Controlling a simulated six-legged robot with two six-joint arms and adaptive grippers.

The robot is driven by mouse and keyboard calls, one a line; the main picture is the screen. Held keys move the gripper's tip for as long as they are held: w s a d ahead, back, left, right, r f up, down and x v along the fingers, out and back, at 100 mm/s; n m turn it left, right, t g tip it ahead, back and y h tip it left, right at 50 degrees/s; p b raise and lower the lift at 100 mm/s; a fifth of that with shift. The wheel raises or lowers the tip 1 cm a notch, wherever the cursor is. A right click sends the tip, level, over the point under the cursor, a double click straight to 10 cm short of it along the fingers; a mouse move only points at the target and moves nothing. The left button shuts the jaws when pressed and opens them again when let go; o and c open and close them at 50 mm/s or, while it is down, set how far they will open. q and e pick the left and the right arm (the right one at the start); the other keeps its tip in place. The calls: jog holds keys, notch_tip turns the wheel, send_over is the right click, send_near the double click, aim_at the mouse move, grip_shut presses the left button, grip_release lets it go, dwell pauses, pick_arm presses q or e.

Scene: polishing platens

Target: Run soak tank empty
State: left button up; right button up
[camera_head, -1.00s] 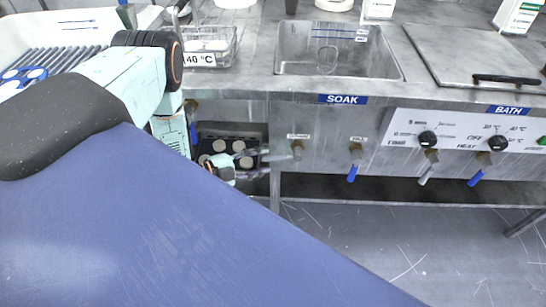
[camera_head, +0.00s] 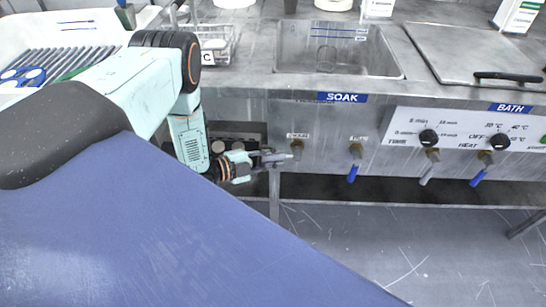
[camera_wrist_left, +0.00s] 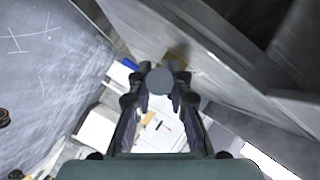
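The soak tank (camera_head: 338,58) is a steel basin let into the bench above the SOAK label (camera_head: 342,97). I cannot tell the liquid level in it. Below it on the front panel are a brass valve with a pale lever (camera_head: 297,149) and a valve with a blue lever (camera_head: 354,168). My left gripper (camera_head: 280,157) is at the pale-lever valve, coming from the left. In the left wrist view, its fingers (camera_wrist_left: 160,73) stand apart on either side of a grey round end (camera_wrist_left: 160,81), apparently the lever's, with a brass part (camera_wrist_left: 177,55) beyond. My right gripper is not in view.
The lidded bath (camera_head: 475,55) is right of the tank, with a control panel (camera_head: 465,138) and two more levers below. A wire basket (camera_head: 216,45) stands left of the tank. A shelf with round pieces lies behind my left wrist. Open floor (camera_head: 350,240) lies in front.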

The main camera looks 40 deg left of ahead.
pick_arm(q)
grip_shut()
jog(key=shift+f, duration=0.1)
dwell(0.3)
